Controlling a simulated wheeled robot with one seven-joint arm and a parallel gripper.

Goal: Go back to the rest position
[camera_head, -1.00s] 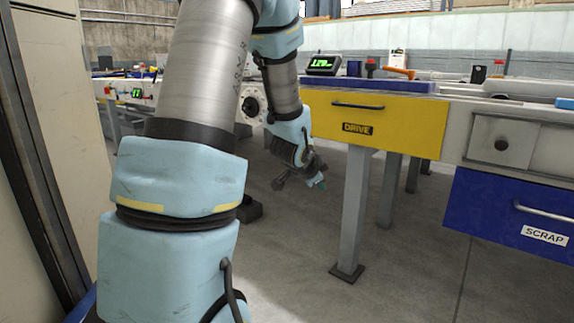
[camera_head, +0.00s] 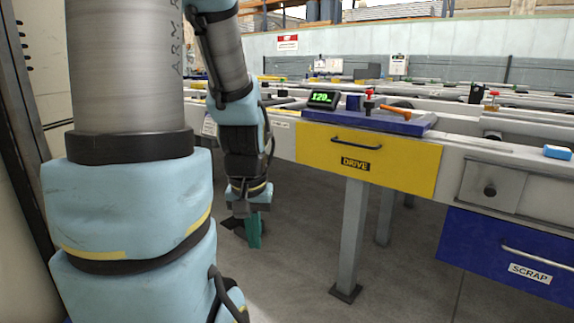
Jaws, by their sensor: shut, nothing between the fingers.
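My gripper (camera_head: 248,236) hangs pointing down at the end of my pale blue and grey arm, left of the yellow DRIVE drawer (camera_head: 366,160). It is over the floor, clear of the table's front, with its fingers shut and nothing held. The rest of my arm fills the left part of the view and hides what is behind it.
The runout table has a blue SCRAP drawer (camera_head: 505,258) at right, shut. A blue tray (camera_head: 415,127) on top bears an orange-handled tool (camera_head: 396,111). A table leg (camera_head: 352,240) stands right of my gripper. A tall cabinet (camera_head: 15,170) is at far left.

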